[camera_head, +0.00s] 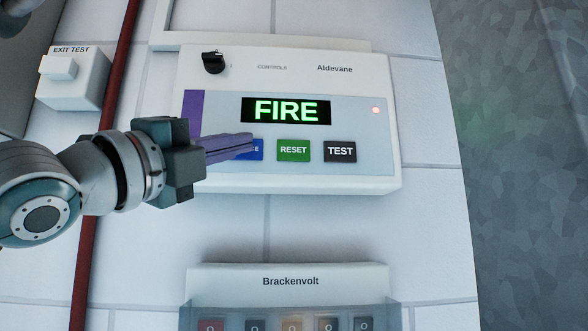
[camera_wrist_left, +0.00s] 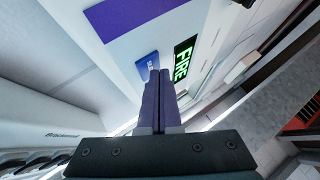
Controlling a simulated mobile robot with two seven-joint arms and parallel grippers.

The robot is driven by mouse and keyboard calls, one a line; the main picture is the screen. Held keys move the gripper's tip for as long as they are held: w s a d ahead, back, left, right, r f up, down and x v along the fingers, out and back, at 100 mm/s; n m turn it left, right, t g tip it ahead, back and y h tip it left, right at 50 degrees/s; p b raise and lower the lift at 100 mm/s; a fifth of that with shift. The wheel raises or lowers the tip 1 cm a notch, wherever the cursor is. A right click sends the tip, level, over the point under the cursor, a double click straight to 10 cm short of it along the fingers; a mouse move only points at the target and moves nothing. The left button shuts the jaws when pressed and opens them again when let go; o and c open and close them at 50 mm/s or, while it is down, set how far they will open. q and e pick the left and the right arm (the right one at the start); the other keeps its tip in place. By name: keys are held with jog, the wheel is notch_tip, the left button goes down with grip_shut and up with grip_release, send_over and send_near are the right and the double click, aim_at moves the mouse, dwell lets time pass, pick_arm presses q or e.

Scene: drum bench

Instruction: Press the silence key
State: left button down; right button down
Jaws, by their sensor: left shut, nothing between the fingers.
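The Aldevane control panel (camera_head: 360,80) is a white wall box with a display (camera_head: 286,111) that reads FIRE in green. Below the display are a blue key (camera_head: 259,150), a green RESET key (camera_head: 293,150) and a black TEST key (camera_head: 340,151). The blue key is mostly covered by my left gripper (camera_head: 250,146); only its right end and a last letter show. My left gripper is shut and empty, with its purple fingers pointing right. In the left wrist view the fingertips (camera_wrist_left: 159,76) are at the blue key (camera_wrist_left: 147,62); I cannot tell whether they touch it.
A black knob (camera_head: 213,62) and a small lit red lamp (camera_head: 376,110) are on the panel. An EXIT TEST box (camera_head: 75,80) is at the upper left, beside a red pipe (camera_head: 124,60). The Brackenvolt box (camera_head: 290,278) with several switches is below.

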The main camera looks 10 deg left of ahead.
pick_arm(q)
jog(key=shift+w, duration=0.1)
dwell(0.3)
jog(key=shift+s+d, duration=0.1)
jog(key=shift+s, duration=0.5)
jog(key=s+d, duration=0.1)
jog(key=s, duration=0.4)
jog(key=shift+s+d, duration=0.35)
jog(key=shift+s, duration=0.05)
